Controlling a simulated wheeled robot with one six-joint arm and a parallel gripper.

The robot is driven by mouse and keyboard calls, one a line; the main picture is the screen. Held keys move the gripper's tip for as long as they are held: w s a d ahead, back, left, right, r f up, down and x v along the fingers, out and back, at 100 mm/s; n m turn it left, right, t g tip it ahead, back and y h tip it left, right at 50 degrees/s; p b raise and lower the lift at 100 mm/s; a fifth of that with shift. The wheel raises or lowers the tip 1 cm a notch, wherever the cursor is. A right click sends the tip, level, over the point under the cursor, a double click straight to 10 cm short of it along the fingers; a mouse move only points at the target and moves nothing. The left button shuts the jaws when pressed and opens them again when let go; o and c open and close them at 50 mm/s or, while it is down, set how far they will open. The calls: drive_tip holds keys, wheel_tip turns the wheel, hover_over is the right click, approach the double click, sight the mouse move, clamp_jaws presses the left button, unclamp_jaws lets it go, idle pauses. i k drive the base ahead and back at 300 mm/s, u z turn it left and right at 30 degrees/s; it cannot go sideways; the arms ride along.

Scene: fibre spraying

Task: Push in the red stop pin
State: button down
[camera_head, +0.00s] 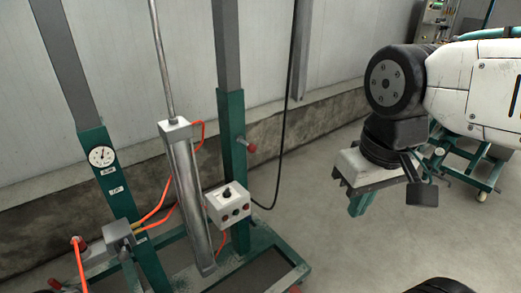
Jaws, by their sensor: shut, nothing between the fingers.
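A pin with a red knob (250,148) sticks out of the right side of the right green post (234,165) of a frame. A short grey shank shows between the knob and the post. My gripper (360,207) is to the right of the knob and lower in the picture, pointing down, well apart from it. Its green fingers look shut, with nothing seen between them. Depth between gripper and pin is hard to tell.
A white control box (229,207) with a black knob sits low beside the right post. A grey cylinder (186,200) leans between the posts. A gauge (102,156) is on the left post. A black cable (288,120) hangs along the wall. Bare floor lies between frame and gripper.

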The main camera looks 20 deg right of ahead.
sight(252, 148)
drive_tip(key=u, duration=0.05)
drive_tip(key=k, duration=0.5)
drive_tip(key=u, duration=1.3)
drive_tip(key=i, duration=1.15)
drive_tip(key=z, duration=1.35)
